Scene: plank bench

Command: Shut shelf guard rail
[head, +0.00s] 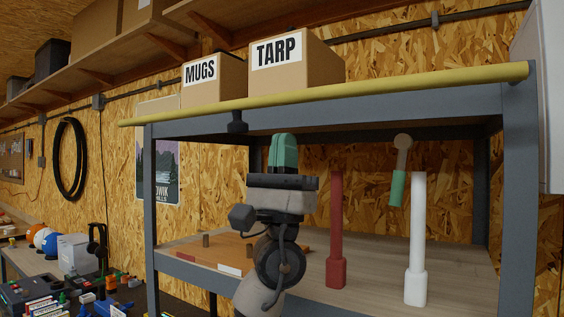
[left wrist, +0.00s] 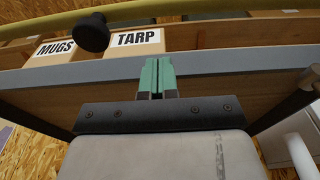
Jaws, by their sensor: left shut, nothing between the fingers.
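The guard rail is a long yellow bar (head: 400,84) running along the front of the top shelf (head: 440,104), just above its grey edge. Its left end sticks out past the left post. A dark knob (head: 237,122) hangs below the bar, left of my gripper. In the left wrist view the yellow bar (left wrist: 215,11) crosses the top, with the dark knob (left wrist: 92,32) up and left of my fingers. My left gripper (head: 284,150) points up below the shelf's front edge, green fingers shut and empty, seemingly apart from the rail. My right gripper is not in view.
Cardboard boxes labelled MUGS (head: 213,82) and TARP (head: 300,68) stand on the top shelf behind the rail. Below are a red post-like object (head: 336,230), a white one (head: 417,240) and a wooden board (head: 235,250). Grey posts (head: 520,200) flank the shelf.

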